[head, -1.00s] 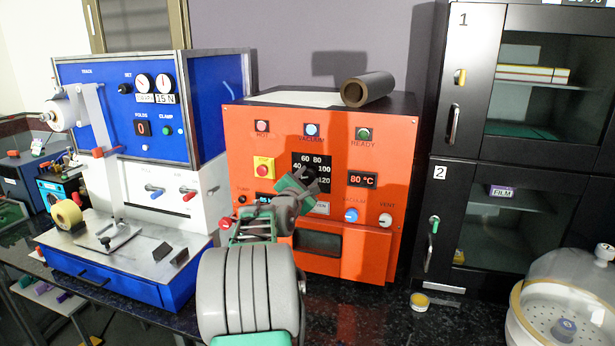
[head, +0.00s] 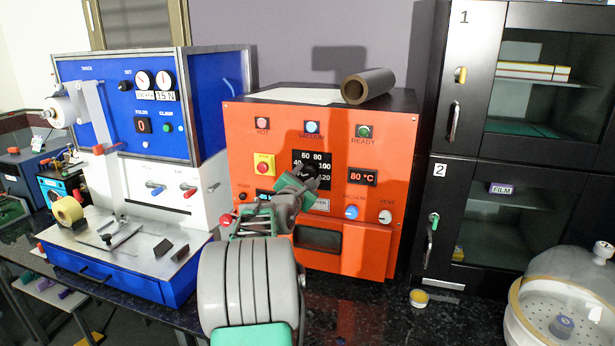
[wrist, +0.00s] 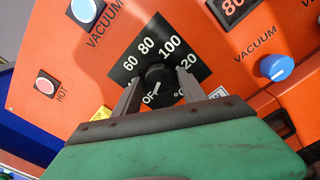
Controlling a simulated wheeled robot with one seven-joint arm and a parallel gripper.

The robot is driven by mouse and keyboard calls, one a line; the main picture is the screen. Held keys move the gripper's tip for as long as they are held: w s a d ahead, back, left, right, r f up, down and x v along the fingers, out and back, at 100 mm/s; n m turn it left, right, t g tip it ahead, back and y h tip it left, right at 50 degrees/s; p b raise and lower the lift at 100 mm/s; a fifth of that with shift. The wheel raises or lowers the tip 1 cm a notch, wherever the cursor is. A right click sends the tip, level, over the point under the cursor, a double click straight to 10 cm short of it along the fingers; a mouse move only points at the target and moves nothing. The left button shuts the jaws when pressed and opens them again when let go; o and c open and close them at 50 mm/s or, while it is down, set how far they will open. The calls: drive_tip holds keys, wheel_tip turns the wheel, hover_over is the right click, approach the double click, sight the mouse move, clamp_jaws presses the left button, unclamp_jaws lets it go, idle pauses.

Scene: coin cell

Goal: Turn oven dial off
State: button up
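The orange oven (head: 245,135) also carries a yellow-and-red button (head: 264,164), an 80 °C display (head: 362,177), a blue vacuum knob (head: 351,212) and a vent knob (head: 385,217). A blue machine (head: 100,120) stands left, a black cabinet (head: 460,165) right.

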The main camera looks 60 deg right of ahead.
drive_tip(key=shift+o, duration=0.9)
drive_tip(key=s+a+b, duration=0.1)
drive_tip(key=a+b, duration=0.1)
drive_tip(key=a, duration=0.5)
drive_tip(key=shift+a, duration=0.35)
drive_tip(key=shift+s, duration=0.15)
